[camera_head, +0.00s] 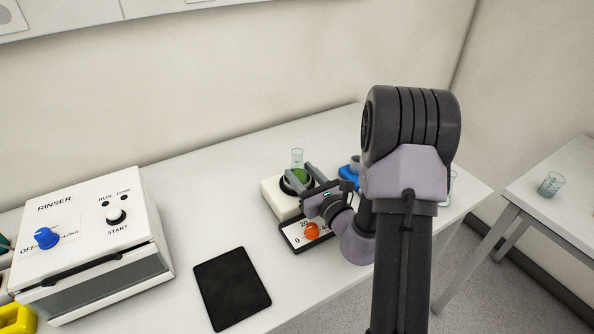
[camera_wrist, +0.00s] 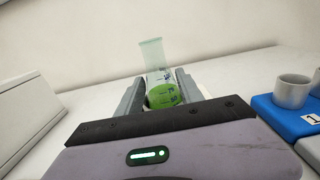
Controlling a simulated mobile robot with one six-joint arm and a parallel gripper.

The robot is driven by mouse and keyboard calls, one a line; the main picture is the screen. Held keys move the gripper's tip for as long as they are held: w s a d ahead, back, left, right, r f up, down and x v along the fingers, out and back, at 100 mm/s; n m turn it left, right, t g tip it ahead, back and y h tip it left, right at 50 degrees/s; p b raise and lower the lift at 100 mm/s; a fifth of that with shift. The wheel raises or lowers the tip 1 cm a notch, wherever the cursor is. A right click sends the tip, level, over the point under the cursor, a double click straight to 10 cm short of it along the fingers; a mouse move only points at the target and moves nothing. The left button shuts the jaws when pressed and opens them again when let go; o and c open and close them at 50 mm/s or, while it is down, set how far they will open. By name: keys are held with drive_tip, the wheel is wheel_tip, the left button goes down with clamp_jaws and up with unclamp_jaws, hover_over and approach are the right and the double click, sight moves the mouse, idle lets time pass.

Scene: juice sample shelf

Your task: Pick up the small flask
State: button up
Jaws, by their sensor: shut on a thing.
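The small flask (camera_head: 297,160) is clear glass with a narrow neck and green liquid in its lower part. In the head view it stands upright at a white device with a dark round top (camera_head: 287,187) and an orange dial. The wrist view shows the flask (camera_wrist: 158,82) with its graduation marks and green contents between my fingers. My gripper (camera_head: 300,178) is shut on the flask, one finger on each side; it also shows in the wrist view (camera_wrist: 160,92). The flask's base is hidden, so I cannot tell whether it touches the device.
A white rinser box (camera_head: 90,235) with a blue knob stands at the left. A black flat pad (camera_head: 232,288) lies on the table front. A blue holder (camera_wrist: 290,118) with a grey cup is close on the right. A beaker (camera_head: 551,184) stands on a separate right table.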

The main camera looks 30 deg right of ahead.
sight(300, 161)
clamp_jaws()
drive_tip(key=shift+r, duration=0.15)
wheel_tip(300, 161, up, 3)
drive_tip(key=shift+r+p, duration=0.15)
drive_tip(key=shift+p, duration=1)
drive_tip(key=s+d+p, duration=0.2)
drive_tip(key=s, duration=0.5)
drive_tip(key=s+d+r+p, duration=0.1)
drive_tip(key=s+d, duration=0.1)
drive_tip(key=s, duration=0.6)
drive_tip(key=shift+s+d+r+p, duration=0.15)
drive_tip(key=shift+d+r+p, duration=0.05)
drive_tip(key=shift+d+p, duration=0.15)
drive_tip(key=shift+a, duration=0.1)
